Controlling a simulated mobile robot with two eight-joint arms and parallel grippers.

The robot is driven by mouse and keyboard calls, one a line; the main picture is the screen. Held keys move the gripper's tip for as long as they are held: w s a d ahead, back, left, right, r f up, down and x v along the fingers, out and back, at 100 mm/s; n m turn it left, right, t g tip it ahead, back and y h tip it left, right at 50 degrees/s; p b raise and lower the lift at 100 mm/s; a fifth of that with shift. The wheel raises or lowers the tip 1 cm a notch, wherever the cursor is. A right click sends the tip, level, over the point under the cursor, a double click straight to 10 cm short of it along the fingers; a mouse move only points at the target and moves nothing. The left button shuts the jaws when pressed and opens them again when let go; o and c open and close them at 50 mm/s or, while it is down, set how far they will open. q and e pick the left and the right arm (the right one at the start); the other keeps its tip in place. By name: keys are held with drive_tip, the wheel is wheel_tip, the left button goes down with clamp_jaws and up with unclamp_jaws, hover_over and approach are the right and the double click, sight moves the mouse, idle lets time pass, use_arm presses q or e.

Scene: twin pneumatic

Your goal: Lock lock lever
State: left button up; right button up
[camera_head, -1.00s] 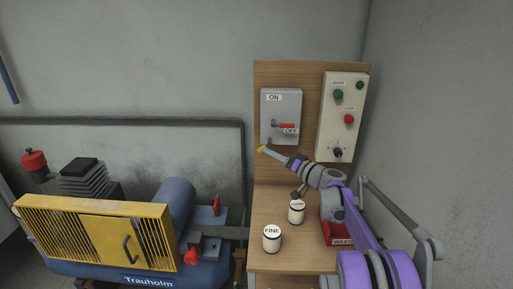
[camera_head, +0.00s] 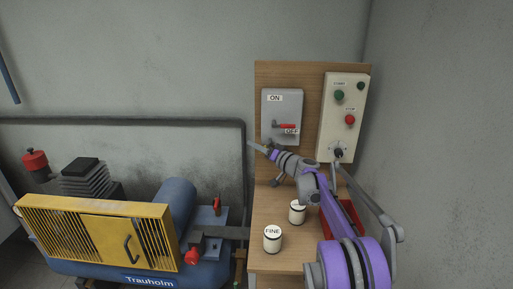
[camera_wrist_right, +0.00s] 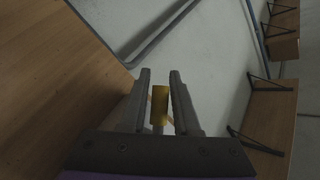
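A grey switch box (camera_head: 282,103) is fixed to the wooden back panel, with ON at its top and OFF at its right. Its red lever (camera_head: 287,126) points right, at OFF. My right gripper (camera_head: 250,144) reaches left across the lower part of the box, its tip just past the box's left edge. In the right wrist view its two fingers (camera_wrist_right: 160,72) are apart, with a small yellow block (camera_wrist_right: 160,104) between them. I cannot tell whether the fingers press on it. The block does not show in the head view. My left gripper is out of view.
A control panel (camera_head: 342,115) with buttons and a knob is right of the box. Two white canisters (camera_head: 272,239) and a red bin (camera_head: 351,217) are on the wooden shelf (camera_head: 262,215). A blue compressor with a yellow grille (camera_head: 95,236) stands left.

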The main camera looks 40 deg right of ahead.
clamp_jaws()
drive_tip(key=shift+w+a+r+m+t+p, duration=0.1)
drive_tip(key=shift+r+m+t+p, duration=0.3)
drive_tip(key=shift+m+t+p, duration=0.25)
drive_tip(key=shift+o, duration=2)
unclamp_jaws()
